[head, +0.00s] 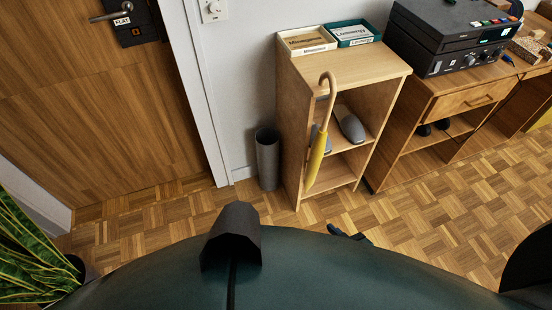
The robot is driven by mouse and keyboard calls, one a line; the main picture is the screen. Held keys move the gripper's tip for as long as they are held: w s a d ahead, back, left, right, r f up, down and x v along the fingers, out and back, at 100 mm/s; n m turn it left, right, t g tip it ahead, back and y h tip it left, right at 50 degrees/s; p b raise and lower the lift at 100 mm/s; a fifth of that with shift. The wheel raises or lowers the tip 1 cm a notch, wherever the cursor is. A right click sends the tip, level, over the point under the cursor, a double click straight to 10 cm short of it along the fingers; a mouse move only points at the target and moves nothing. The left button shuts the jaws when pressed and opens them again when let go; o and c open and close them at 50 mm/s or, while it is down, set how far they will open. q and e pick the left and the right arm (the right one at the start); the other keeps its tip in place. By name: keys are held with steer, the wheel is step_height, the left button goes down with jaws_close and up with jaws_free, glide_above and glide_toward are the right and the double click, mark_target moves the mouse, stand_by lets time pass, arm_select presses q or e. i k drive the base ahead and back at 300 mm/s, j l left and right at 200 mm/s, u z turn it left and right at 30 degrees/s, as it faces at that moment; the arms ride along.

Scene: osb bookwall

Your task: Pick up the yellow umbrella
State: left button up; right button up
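The yellow umbrella (317,160) is furled and nearly upright, with its curved tan handle at the top. Of my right gripper (348,234), only a small dark part shows beyond the edge of my body, low and in front of the shelf unit. It is apart from the umbrella, and its fingers are too hidden to tell open from shut. My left gripper is out of view.
A dark grey bin (267,158) stands left of the shelf unit. Two trays, one cream (306,41) and one teal (351,33), sit on top; grey shoes (348,124) lie inside. A desk (455,98) with a black device (447,40) stands right. A plant (38,255) is at left. Parquet floor in front is clear.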

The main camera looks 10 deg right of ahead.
mark_target(317, 150)
steer(key=i+j+z, duration=0.8)
steer(key=k+j, duration=0.1)
